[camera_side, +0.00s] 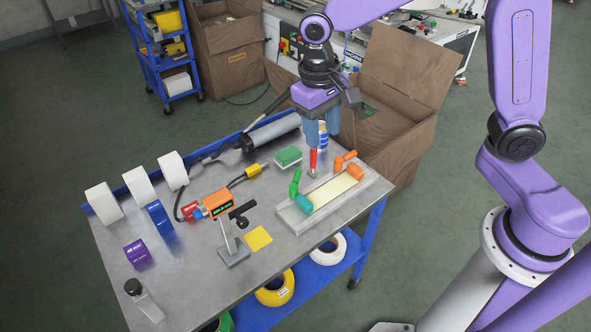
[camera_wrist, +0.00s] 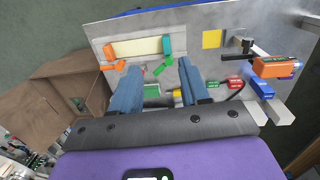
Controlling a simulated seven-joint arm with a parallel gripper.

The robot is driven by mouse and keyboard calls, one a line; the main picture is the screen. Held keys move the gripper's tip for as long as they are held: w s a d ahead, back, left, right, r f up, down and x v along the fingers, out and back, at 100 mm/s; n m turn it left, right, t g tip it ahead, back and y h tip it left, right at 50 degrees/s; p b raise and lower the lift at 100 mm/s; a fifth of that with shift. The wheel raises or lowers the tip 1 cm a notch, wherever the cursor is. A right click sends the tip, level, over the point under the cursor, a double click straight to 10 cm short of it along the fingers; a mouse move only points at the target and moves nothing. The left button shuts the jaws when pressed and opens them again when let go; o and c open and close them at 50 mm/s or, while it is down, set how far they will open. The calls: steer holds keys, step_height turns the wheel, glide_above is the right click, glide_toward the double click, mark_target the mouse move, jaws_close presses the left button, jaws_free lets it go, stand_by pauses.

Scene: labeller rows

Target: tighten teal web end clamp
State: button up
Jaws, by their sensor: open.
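The teal end clamp (camera_side: 304,203) sits at the near left end of a grey fixture (camera_side: 290,217) holding a cream strip (camera_side: 335,190). A green lever (camera_side: 295,184) stands up beside it. In the wrist view the teal clamp (camera_wrist: 167,45) and green lever (camera_wrist: 163,68) lie beyond my fingers. An orange clamp (camera_side: 346,160) is at the strip's other end. My gripper (camera_side: 321,142) points down above the table behind the fixture, open, apart from the teal clamp. The wrist view also shows its two blue fingers (camera_wrist: 160,72) spread. A red upright tool (camera_side: 313,162) shows below one finger; whether it touches is unclear.
A green-topped block (camera_side: 288,156) and yellow connector (camera_side: 253,170) lie left of the fixture. An orange display unit (camera_side: 218,203) on a stand (camera_side: 233,250) and a yellow square (camera_side: 258,238) are nearer.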

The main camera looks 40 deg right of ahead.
steer(key=w+f+m, duration=0.4)
steer(key=w+m, duration=0.1)
steer(key=w, duration=0.4)
steer(key=m+g, duration=0.1)
steer(key=m, duration=0.4)
glide_toward(297, 174)
steer(key=shift+m+h, duration=0.3)
steer(key=f, duration=0.5)
steer(key=s+f, duration=0.1)
steer(key=f, duration=0.2)
steer(key=shift+d+f, duration=0.2)
jaws_close()
